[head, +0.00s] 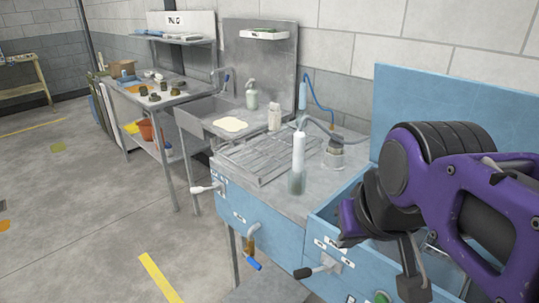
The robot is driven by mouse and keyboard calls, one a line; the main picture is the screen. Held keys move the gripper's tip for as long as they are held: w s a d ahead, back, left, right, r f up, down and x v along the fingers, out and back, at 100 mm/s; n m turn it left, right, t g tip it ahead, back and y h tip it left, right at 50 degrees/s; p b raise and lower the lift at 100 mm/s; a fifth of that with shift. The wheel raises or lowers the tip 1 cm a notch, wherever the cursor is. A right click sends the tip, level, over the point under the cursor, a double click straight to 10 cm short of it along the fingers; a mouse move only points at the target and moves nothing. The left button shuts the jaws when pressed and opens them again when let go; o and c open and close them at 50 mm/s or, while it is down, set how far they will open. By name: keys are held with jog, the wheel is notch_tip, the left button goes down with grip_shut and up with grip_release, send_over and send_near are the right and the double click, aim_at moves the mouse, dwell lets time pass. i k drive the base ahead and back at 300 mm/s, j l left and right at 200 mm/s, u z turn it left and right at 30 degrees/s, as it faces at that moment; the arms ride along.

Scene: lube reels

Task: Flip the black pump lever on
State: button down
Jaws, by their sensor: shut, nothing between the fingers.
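The black pump lever (304,272) sticks out from the front of the blue cabinet at the bottom middle of the head view. Its black grip points left and slightly down from a grey mount. My gripper (412,285) hangs down at the lower right, to the right of the lever and apart from it in the picture. It is shut and holds nothing. Its lower end is close to the bottom edge of the view.
A white-tipped lever (203,189) and a blue-handled tap (252,263) stick out from the blue cabinet (280,240) left of the black lever. Bottles stand on its grey top. An open blue bin or drawer (335,215) lies beside my arm.

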aim_at(304, 273)
jog(key=j+z, duration=0.4)
jog(key=k+j+z, duration=0.2)
jog(key=i+j+z, duration=0.2)
jog(key=j, duration=0.2)
jog(key=j+z, duration=0.15)
jog(key=j, duration=0.25)
jog(key=k+j+u, duration=0.1)
jog(key=k+j, duration=0.15)
jog(key=i+l+z, duration=0.15)
jog(key=i, duration=0.3)
jog(key=l, duration=0.1)
